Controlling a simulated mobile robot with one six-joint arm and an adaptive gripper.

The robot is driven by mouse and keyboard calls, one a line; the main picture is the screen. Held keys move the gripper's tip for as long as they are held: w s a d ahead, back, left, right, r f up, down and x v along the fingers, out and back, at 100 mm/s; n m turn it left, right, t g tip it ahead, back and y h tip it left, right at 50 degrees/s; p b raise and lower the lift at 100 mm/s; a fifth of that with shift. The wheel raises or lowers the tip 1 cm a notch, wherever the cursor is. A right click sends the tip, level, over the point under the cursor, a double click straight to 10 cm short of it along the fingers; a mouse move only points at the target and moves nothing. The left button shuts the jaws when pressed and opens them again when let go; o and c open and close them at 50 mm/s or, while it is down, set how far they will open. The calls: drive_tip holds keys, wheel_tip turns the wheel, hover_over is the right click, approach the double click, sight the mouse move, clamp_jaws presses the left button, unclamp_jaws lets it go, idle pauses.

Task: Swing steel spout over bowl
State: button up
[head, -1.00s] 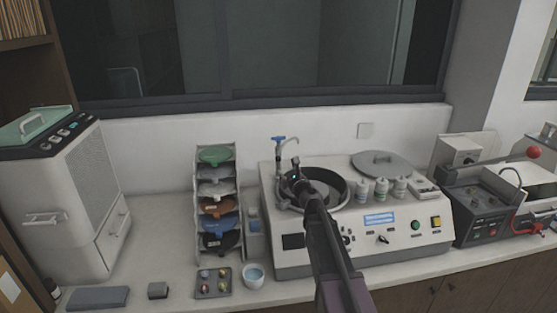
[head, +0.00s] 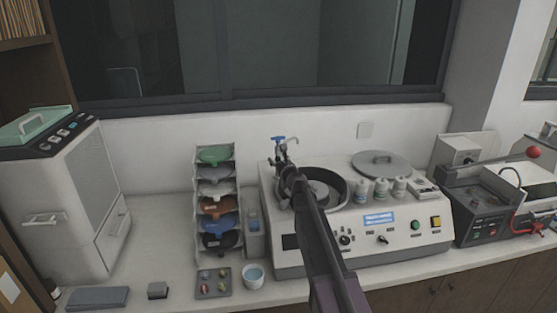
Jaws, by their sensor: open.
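The steel spout (head: 290,143) rises at the back left of the polishing machine (head: 400,236), beside a blue-handled tap (head: 278,140). Only its upper part shows; my gripper and arm hide the rest. The round bowl (head: 342,188) is set in the top of the machine, with a grey disc inside, partly covered by my arm. My gripper (head: 288,172) is at the bowl's left rim, just below the spout in the picture. It is open. Its fingertips are small and dark, and I cannot tell whether they touch the spout.
A grey lid (head: 380,158) and several white bottles (head: 381,188) stand on the machine right of the bowl. A rack of coloured discs (head: 216,155) stands to the left. A white cup (head: 253,275) and a small tray (head: 213,284) lie on the counter in front.

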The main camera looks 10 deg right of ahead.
drive_tip(key=shift+c, duration=0.2)
clamp_jaws()
drive_tip(key=shift+d, duration=0.25)
drive_tip(key=shift+a, duration=0.2)
drive_tip(key=shift+d, duration=0.1)
